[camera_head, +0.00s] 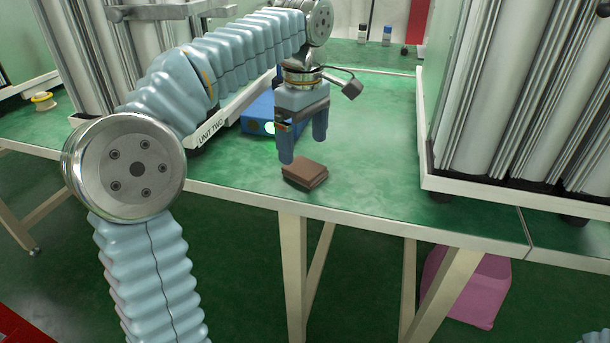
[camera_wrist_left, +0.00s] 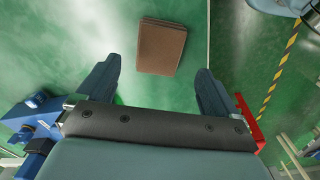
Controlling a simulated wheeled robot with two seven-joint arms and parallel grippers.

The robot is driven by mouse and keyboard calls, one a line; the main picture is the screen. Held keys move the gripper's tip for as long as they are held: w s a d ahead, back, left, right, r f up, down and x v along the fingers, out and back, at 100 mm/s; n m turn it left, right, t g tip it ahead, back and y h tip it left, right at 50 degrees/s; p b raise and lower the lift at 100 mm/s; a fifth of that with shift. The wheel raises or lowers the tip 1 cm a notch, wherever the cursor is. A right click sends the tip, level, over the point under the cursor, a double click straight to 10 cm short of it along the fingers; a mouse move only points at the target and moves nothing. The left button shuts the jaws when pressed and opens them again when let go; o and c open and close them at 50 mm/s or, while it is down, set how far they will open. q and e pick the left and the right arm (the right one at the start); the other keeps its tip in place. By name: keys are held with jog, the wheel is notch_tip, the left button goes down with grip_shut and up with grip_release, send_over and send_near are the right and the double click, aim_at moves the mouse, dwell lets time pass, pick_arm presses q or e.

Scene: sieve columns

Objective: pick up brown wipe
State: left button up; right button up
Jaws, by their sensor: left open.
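The brown wipe (camera_head: 305,173) is a small folded stack lying flat on the green table, close to its front edge. It also shows in the left wrist view (camera_wrist_left: 161,47), ahead of the fingertips and between their lines. My left gripper (camera_head: 303,150) points down just above and behind the wipe in the head view. Its two blue fingers are apart with nothing between them, and it also shows in the left wrist view (camera_wrist_left: 157,80). The wipe looks clear of both fingers. My right gripper is not in view.
A blue box (camera_head: 257,112) stands behind and left of my gripper. Sieve columns in a white frame (camera_head: 165,128) stand on the left, and more in another frame (camera_head: 480,187) on the right. The green table (camera_head: 385,150) is bare between wipe and right frame. A pink bin (camera_head: 470,285) is below.

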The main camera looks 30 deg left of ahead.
aim_at(305, 167)
pick_arm(q)
notch_tip(305, 167, down, 5)
jog(key=shift+d+f+b, duration=0.1)
jog(key=shift+b, duration=0.45)
jog(key=c, duration=1.2)
notch_tip(305, 167, up, 4)
jog(key=shift+f+p, duration=0.25)
jog(key=shift+p, duration=0.25)
jog(key=s+d+r, duration=0.2)
jog(key=s+r, duration=0.1)
jog(key=s, duration=0.1)
jog(key=s+d+r, duration=0.2)
jog(key=s+r, duration=0.1)
jog(key=s, duration=0.1)
jog(key=s+d+r, duration=0.2)
jog(key=s+r, duration=0.1)
jog(key=s, duration=0.1)
jog(key=shift+s+d+r, duration=0.2)
jog(key=shift+d+r, duration=0.1)
